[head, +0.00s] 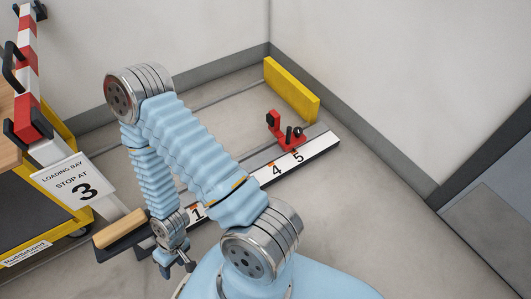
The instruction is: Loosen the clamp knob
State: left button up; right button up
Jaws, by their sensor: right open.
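A red clamp (285,141) sits on the floor rail (322,148) beside the marks 4 and 5, in the upper middle of the head view. It carries black round parts, one of them a knob (298,132) at its right; which one is the clamp knob is hard to tell. My right gripper (178,268) is open and empty, low at the left near the rail's 1 end, well apart from the clamp. My blue-sleeved arm hides the middle of the rail. My left gripper is not in view.
A cart with a yellow frame (60,213) and a red-white bar (28,70) stands at the left. Its sign (75,187) reads "LOADING BAY STOP AT 3". A wooden bar (120,228) lies near my gripper. A yellow block (291,89) stands behind the clamp. Floor at right is clear.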

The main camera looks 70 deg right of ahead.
aim_at(298, 131)
jog(key=z, duration=0.45)
jog(key=j+z, duration=0.1)
jog(key=z, duration=1.35)
jog(key=k+z, duration=0.1)
jog(key=z, duration=0.35)
jog(key=i+l+z, duration=0.2)
jog(key=z, duration=0.15)
jog(key=i+l+z, duration=0.1)
jog(key=i+z, duration=0.6)
